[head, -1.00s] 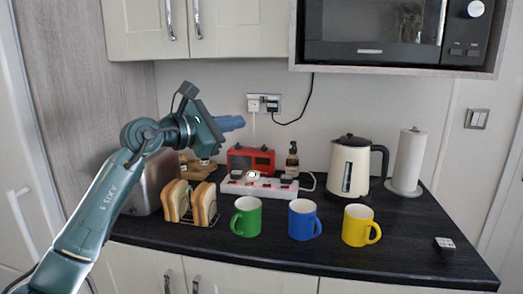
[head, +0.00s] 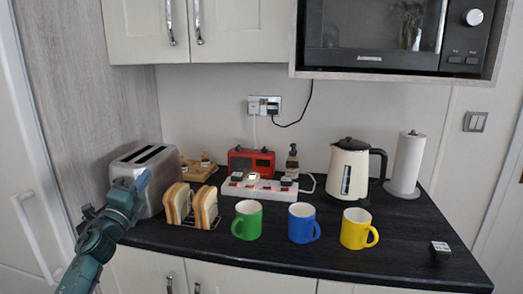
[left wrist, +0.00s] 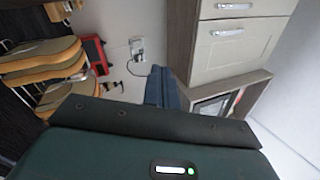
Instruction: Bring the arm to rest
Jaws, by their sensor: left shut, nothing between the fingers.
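My left gripper (head: 143,180) is at the left of the head view, in front of the silver toaster (head: 149,163) and left of the toast rack. Its blue fingers point up and to the right. It is shut and holds nothing. In the left wrist view the blue fingers (left wrist: 162,88) lie together, with no object between them. My left arm (head: 92,250) comes up from the lower left corner. My right gripper is not in view.
Bread slices in a rack (head: 192,206) stand close to the gripper's right. Green (head: 247,220), blue (head: 302,223) and yellow (head: 357,229) mugs line the counter's front. A kettle (head: 350,172), paper roll (head: 407,163), red radio (head: 250,162) and power strip (head: 258,188) stand behind.

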